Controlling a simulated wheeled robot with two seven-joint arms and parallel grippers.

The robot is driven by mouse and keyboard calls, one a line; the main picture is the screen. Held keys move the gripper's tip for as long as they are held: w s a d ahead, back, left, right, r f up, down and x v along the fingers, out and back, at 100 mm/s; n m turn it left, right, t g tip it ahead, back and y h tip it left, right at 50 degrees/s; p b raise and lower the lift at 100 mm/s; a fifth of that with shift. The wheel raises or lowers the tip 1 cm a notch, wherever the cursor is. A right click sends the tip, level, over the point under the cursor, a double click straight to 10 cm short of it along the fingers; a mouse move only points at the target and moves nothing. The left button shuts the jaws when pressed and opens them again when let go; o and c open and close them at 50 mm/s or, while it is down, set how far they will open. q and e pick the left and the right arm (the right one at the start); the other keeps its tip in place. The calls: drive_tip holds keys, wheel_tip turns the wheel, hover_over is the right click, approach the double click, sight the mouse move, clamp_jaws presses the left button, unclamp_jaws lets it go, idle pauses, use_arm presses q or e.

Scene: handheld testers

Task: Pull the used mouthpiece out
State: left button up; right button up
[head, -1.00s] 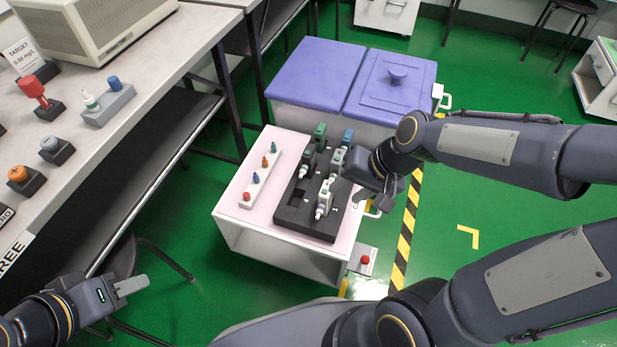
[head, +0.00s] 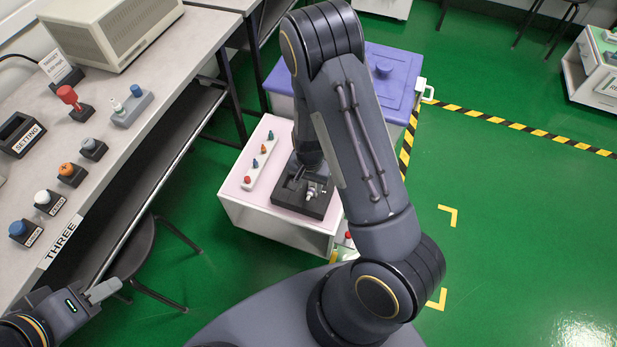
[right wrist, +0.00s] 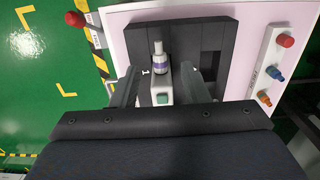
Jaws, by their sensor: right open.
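A handheld tester (right wrist: 161,92) with a pale body and a green button sits in the black tray (right wrist: 217,35) in the right wrist view. My right gripper (right wrist: 160,72) is open, with one finger on each side of the tester and a gap visible.
A white strip (head: 247,183) with coloured knobs lies left of the tray on the pink-topped cart (head: 235,190). The grey bench (head: 125,140) at left holds several coloured knobs. Green floor is free at right.

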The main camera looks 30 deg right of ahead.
sight(310, 193)
drive_tip(key=shift+f+b, duration=0.45)
drive_tip(key=shift+f, duration=1.55)
drive_tip(key=shift+c, duration=0.4)
clamp_jaws()
